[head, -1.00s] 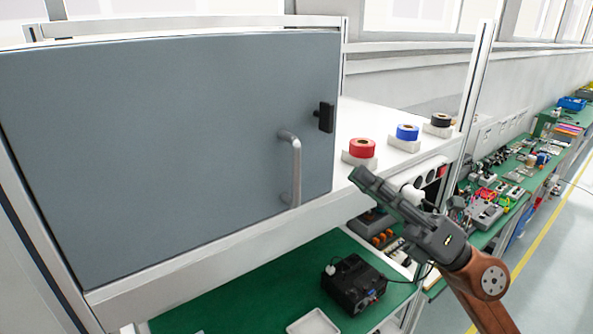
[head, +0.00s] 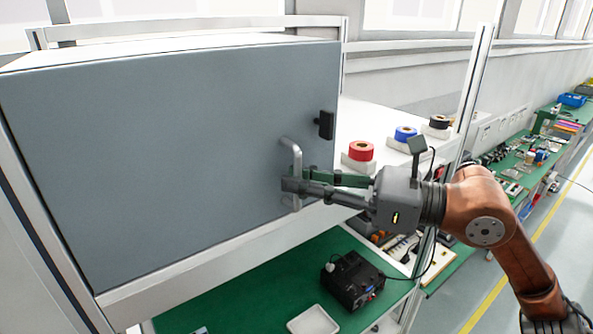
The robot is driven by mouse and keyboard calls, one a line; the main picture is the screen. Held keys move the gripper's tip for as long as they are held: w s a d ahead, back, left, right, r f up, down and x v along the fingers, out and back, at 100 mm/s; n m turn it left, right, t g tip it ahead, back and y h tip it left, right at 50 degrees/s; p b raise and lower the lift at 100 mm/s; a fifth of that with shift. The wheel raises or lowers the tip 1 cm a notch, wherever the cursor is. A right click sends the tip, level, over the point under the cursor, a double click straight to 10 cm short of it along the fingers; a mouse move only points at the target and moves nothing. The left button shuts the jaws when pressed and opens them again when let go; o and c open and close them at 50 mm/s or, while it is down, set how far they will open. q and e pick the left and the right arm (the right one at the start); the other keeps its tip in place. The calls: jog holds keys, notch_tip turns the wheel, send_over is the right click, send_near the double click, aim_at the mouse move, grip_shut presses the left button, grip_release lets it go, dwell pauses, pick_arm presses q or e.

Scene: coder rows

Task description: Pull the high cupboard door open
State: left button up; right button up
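The high cupboard door (head: 165,160) is a large grey-blue panel, and it looks shut. Its upright silver bar handle (head: 293,152) is near the right edge, with a black latch (head: 326,124) above and to the right. My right gripper (head: 297,181) reaches in from the right at the handle's lower half. The near dark finger crosses in front of the bar. The tip of the far, greenish finger ends at or behind the bar. I cannot tell whether the fingers press on the handle. My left gripper is not in view.
A metal post (head: 470,90) rises behind my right arm. Below, a black device (head: 352,280) and a white tray (head: 313,321) are on a green bench.

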jog(key=shift+w+a, duration=0.2)
jog(key=shift+a, duration=0.25)
grip_shut()
dwell(0.3)
